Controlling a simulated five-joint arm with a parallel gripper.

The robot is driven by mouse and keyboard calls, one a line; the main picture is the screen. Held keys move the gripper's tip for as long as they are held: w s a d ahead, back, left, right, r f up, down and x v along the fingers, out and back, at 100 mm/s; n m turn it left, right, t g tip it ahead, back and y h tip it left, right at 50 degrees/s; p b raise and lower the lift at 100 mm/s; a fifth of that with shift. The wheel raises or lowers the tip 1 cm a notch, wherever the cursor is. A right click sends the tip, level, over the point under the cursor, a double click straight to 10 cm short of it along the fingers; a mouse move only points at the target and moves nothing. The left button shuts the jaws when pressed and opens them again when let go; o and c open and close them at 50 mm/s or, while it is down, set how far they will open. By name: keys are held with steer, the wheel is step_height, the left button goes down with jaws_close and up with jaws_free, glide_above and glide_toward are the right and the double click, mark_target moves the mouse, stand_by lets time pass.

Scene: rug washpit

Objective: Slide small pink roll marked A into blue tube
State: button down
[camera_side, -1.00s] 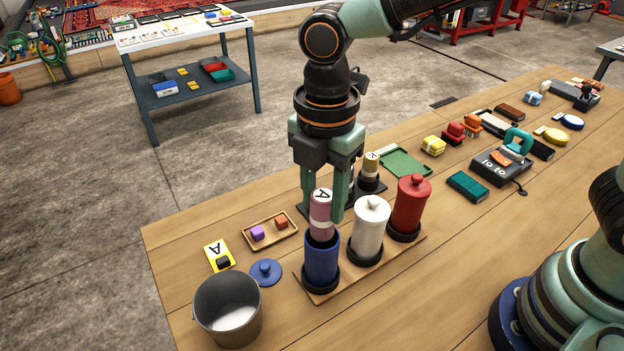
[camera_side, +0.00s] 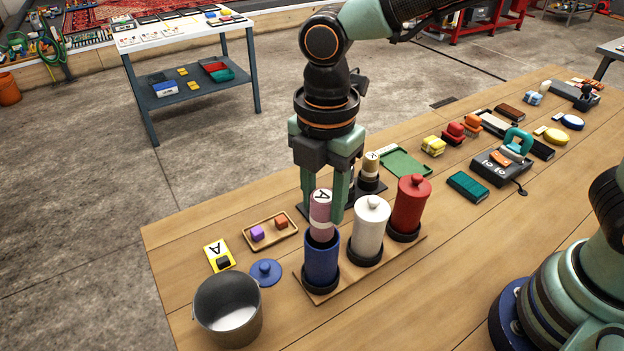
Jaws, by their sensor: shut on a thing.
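The small pink roll marked A (camera_side: 321,212) stands upright at the mouth of the blue tube (camera_side: 321,262). Its lower end looks to be just inside the rim, with most of the roll above it. My gripper (camera_side: 322,205) points down and is shut on the pink roll, one finger on each side. The blue tube is uncovered and stands at the left front end of a wooden base. Its blue lid (camera_side: 265,272) lies on the table to the left.
A white lidded tube (camera_side: 369,232) and a red lidded tube (camera_side: 410,206) stand close to the right of the blue one. A metal bucket (camera_side: 228,312) is front left. A small tray (camera_side: 270,243) and a yellow A card (camera_side: 219,256) lie left. Another roll (camera_side: 370,165) stands behind.

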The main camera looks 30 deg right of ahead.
steer(key=shift+f, duration=1.35)
stand_by(0.3)
steer(key=shift+f, duration=0.35)
steer(key=shift+f, duration=0.35)
steer(key=shift+c, duration=1.7)
jaws_free()
steer(key=shift+r, duration=0.1)
steer(key=shift+r, duration=2.9)
